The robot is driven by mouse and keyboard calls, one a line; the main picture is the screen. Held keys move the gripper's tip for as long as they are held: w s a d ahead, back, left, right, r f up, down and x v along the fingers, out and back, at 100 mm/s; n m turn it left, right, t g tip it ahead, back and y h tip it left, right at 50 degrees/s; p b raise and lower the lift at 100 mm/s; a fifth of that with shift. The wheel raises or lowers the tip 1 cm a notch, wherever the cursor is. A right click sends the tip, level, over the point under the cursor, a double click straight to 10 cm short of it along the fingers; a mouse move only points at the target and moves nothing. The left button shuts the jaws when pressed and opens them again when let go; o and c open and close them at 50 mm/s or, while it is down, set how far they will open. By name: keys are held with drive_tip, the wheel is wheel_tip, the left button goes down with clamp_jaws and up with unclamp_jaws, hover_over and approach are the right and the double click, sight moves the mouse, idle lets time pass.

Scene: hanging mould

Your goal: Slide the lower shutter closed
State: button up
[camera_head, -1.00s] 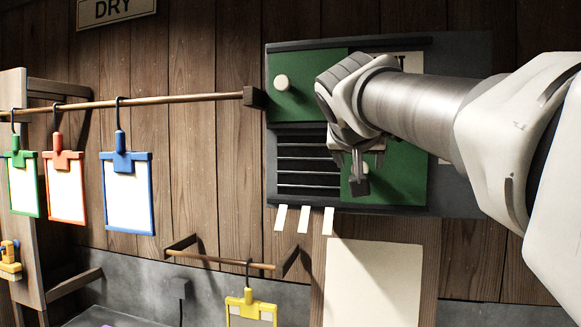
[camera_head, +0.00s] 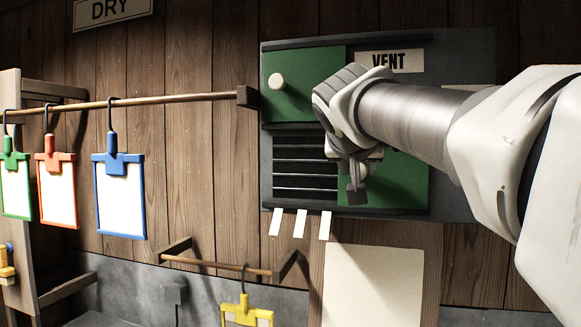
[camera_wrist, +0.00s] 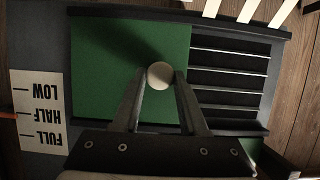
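The lower shutter (camera_head: 402,185) is a green panel on the right of the vent's lower row, partly hidden by my arm. Open dark slats (camera_head: 305,168) lie bare to its left. The wrist view is upside down and shows the shutter (camera_wrist: 95,60) with a round white knob (camera_wrist: 160,75) and the slats (camera_wrist: 230,75) on the right. My gripper (camera_wrist: 160,73) has one finger on each side of the knob, both appearing to touch it. In the head view my gripper (camera_head: 356,190) is in front of the shutter's left part and hides the knob.
The upper green shutter (camera_head: 305,95) with its own white knob (camera_head: 277,82) covers the upper left, beside the VENT label (camera_head: 391,62). White strips (camera_head: 300,224) hang below the frame. A LOW/HALF/FULL scale (camera_wrist: 38,110) is beside the shutter. A rod (camera_head: 150,102) with hanging frames is at left.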

clamp_jaws()
idle(1.0)
